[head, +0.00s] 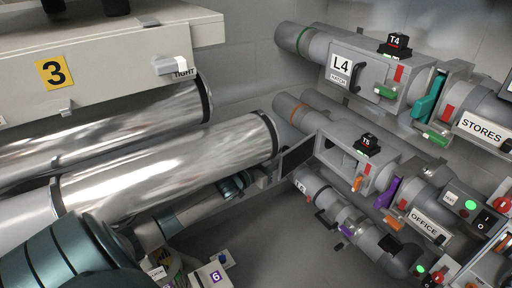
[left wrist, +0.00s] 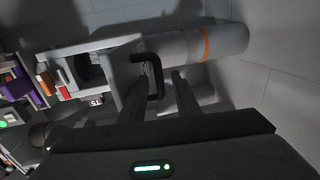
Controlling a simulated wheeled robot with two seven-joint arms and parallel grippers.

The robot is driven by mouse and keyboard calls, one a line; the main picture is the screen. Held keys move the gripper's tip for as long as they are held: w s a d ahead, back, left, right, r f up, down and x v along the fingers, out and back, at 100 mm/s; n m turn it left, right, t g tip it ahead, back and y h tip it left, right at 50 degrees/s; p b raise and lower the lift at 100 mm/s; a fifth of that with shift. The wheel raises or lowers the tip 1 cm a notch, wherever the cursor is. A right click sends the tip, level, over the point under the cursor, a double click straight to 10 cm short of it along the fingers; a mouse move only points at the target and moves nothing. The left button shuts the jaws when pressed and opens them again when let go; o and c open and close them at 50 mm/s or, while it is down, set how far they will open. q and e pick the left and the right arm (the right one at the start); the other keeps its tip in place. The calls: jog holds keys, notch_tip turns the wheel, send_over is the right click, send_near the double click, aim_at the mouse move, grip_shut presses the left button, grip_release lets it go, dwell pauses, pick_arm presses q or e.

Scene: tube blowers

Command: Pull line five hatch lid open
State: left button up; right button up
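The line five hatch box (head: 352,158) is grey, under the black T5 block (head: 367,145) in the head view, and its front opening shows. Its lid (head: 297,156) stands swung out at the left of the opening, its dark inner face visible. In the left wrist view, the black lid handle (left wrist: 157,72) lies between the fingers of my left gripper (left wrist: 160,88). The fingers are apart, with a visible gap on the right side of the handle. In the head view the left gripper (head: 264,181) is behind the lid, mostly hidden. My right gripper is not visible.
The closed L4 hatch (head: 345,72) sits above. Large shiny pipes (head: 160,160) run over my left arm. A lower grey tube (head: 325,200) lies below the hatch box. Purple gate (head: 388,192) and OFFICE pipe (head: 424,222) are to the right.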

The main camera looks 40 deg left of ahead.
pick_arm(q)
jog(key=s+a+p, duration=0.1)
jog(key=s+a, duration=0.1)
jog(key=s, duration=1.5)
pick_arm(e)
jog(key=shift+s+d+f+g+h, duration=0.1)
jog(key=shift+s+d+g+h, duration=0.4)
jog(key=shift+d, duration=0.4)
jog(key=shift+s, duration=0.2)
pick_arm(q)
jog(key=shift+w+d, duration=0.1)
jog(key=shift+d, duration=0.1)
grip_shut()
jog(key=w+d+m+y, duration=0.2)
jog(key=d+m, duration=0.5)
jog(key=w+d+m+y+b, duration=0.1)
jog(key=w+d+m+y, duration=0.2)
jog(key=d+m, duration=0.4)
jog(key=shift+w+d+f+m, duration=0.15)
jog(key=shift+w+f+m, duration=0.2)
jog(key=shift+m, duration=0.05)
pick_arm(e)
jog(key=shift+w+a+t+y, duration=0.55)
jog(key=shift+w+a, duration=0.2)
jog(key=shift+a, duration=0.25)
